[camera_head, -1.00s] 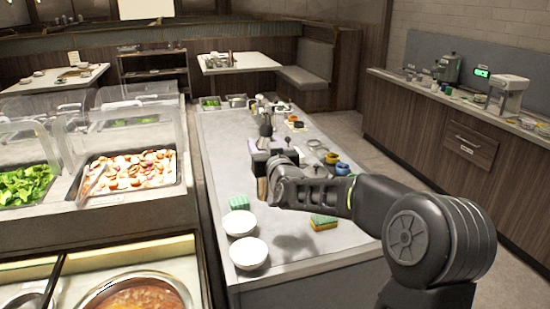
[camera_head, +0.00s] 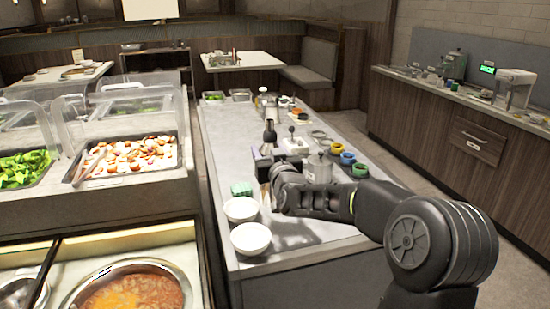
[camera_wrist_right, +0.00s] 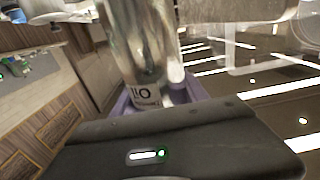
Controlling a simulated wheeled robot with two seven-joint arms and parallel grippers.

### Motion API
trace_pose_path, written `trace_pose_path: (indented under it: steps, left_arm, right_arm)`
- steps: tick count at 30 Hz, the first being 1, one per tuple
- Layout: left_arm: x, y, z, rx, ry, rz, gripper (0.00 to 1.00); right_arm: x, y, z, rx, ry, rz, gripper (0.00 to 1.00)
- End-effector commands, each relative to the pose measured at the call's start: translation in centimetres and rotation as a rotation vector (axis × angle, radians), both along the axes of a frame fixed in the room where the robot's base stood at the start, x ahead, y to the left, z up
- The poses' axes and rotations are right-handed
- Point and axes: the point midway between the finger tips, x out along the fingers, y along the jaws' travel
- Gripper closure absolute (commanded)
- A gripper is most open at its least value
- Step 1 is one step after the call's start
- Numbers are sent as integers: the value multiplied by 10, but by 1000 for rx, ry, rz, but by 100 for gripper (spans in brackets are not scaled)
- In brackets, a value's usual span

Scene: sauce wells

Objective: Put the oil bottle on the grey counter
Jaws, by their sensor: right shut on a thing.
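My right gripper (camera_head: 265,165) is over the near part of the grey counter (camera_head: 222,140), shut on the oil bottle. The bottle's dark top (camera_head: 270,135) stands up above the jaws, and a little of its pale brown lower part shows beneath them. In the right wrist view the glossy bottle (camera_wrist_right: 145,45) with an "OIL" label is between the purple-edged jaws (camera_wrist_right: 180,88). A shadow lies on the counter below my arm. I cannot tell how far the bottle's base is from the counter. My left gripper is not in view.
Two white bowls (camera_head: 250,238) and a green sponge (camera_head: 241,188) are on the counter's near left. A metal pot (camera_head: 318,168) and several small colored containers (camera_head: 347,158) stand behind my arm. The food bar (camera_head: 190,190) borders the counter's left side.

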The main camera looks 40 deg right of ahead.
Motion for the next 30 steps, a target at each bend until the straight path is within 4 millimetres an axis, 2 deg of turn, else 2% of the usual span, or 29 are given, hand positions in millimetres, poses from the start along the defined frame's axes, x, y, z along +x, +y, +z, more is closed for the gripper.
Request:
trace_pose_path:
  steps: [9, 21, 30]
  left_arm:
    - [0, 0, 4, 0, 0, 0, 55]
    - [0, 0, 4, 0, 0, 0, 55]
    - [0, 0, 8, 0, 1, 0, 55]
  right_arm:
    - [0, 0, -50, 0, 2, -1, 100]
    - [0, 0, -57, 0, -1, 0, 100]
    - [0, 0, -91, 1, 1, 0, 100]
